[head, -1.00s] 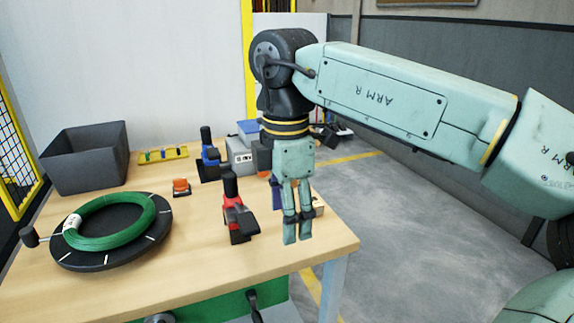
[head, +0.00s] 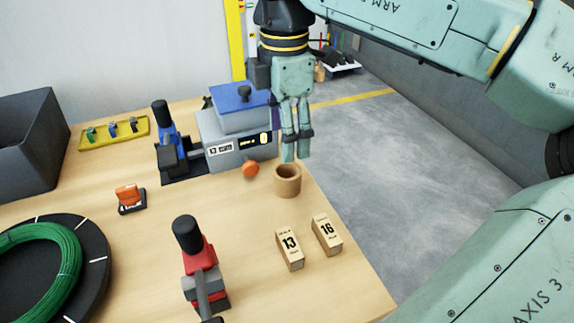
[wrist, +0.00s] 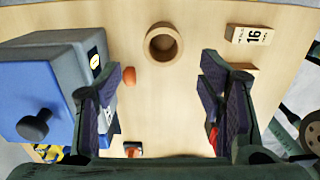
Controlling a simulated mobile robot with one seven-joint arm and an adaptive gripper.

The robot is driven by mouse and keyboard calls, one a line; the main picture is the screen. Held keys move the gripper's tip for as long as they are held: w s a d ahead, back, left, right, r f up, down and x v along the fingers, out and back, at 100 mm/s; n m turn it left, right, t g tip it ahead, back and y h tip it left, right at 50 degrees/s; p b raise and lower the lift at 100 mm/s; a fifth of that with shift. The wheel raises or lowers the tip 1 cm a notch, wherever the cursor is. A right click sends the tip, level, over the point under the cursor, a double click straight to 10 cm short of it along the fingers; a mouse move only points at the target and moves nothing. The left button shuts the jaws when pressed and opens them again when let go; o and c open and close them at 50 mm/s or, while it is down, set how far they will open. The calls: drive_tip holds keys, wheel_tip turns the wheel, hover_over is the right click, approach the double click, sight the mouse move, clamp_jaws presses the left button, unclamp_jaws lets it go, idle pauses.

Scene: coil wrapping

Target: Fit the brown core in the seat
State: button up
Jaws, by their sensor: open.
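The brown core (head: 288,184), a short hollow cylinder, stands upright on the table near its right edge. My gripper (head: 296,152) hangs pointing down, just behind and above it in the head view; the fingertips look close to its rim but do not enclose it. In the wrist view my gripper (wrist: 163,78) has its fingers wide apart with nothing between them. The brown core (wrist: 163,43) lies ahead of the gap, near the top of that picture. I cannot identify the seat with certainty.
A grey machine with a blue lid (head: 240,98) and orange knob (head: 250,169) stands left of the core. Wooden blocks marked 13 (head: 289,249) and 16 (head: 327,236) lie in front. A red clamp (head: 199,265) and black turntable with green coil (head: 48,262) are further left.

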sight(287, 174)
drive_tip(key=f, duration=0.3)
drive_tip(key=shift+s+f, duration=0.2)
drive_tip(key=shift+f, duration=0.15)
drive_tip(key=shift+d+f+p, duration=0.15)
drive_tip(key=shift+f+p, duration=0.95)
drive_tip(key=shift+f, duration=1.75)
drive_tip(key=c, duration=1.2)
